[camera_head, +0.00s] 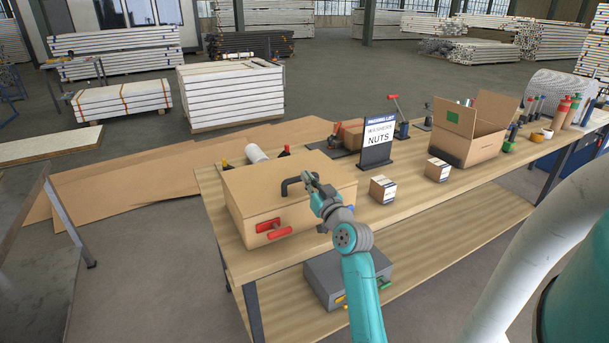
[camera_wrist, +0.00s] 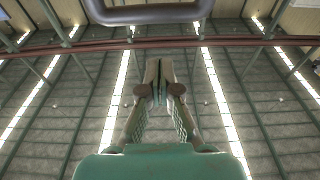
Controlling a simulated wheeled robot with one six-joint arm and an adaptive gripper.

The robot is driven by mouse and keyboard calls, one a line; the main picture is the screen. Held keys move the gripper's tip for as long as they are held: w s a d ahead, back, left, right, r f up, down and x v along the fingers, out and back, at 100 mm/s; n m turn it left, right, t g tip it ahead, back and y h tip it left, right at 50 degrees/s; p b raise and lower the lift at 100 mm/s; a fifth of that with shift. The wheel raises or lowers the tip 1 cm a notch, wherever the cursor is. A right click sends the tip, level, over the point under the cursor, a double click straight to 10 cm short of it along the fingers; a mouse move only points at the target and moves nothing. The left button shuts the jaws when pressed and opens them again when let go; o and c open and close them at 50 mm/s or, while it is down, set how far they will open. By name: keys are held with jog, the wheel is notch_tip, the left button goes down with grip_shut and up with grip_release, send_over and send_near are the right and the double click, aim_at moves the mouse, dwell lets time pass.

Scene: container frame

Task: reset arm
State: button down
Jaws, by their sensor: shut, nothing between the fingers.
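My teal arm reaches up over the front of the workbench. My gripper (camera_head: 310,180) is beside the dark handle (camera_head: 291,187) of the large closed cardboard-coloured box (camera_head: 245,193). I cannot tell from the head view whether it touches the handle. In the wrist view my gripper (camera_wrist: 159,72) points up toward the roof, its two fingers together with nothing between them. A dark curved bar, seemingly the handle, crosses the top of that view (camera_wrist: 150,12).
The wooden bench (camera_head: 410,200) holds two small cartons (camera_head: 383,189), a packing-list sign (camera_head: 377,142) and an open carton (camera_head: 465,146). A grey case (camera_head: 335,275) is on the lower shelf. Bare bench lies right of the small cartons.

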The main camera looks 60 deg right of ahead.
jog(key=s+a+f, duration=0.3)
jog(key=s, duration=0.1)
jog(key=shift+s, duration=0.4)
jog(key=shift+f, duration=0.2)
jog(key=s+a+f+y, duration=0.1)
jog(key=s+a+f, duration=0.1)
jog(key=a+f, duration=0.55)
jog(key=s+a+f+g+y, duration=0.1)
jog(key=s+a+f, duration=0.25)
jog(key=a, duration=0.65)
jog(key=s+a+f+y, duration=0.2)
jog(key=a+f, duration=0.4)
jog(key=a, duration=0.3)
jog(key=s+a+r+n+y, duration=0.1)
jog(key=s+a+n+y, duration=0.2)
jog(key=s+a, duration=0.5)
jog(key=s+a+n+g+y, duration=0.1)
jog(key=s+a+n+y, duration=0.2)
jog(key=s+a, duration=0.6)
jog(key=s, duration=0.5)
jog(key=shift+r+y, duration=0.3)
jog(key=shift+r, duration=0.1)
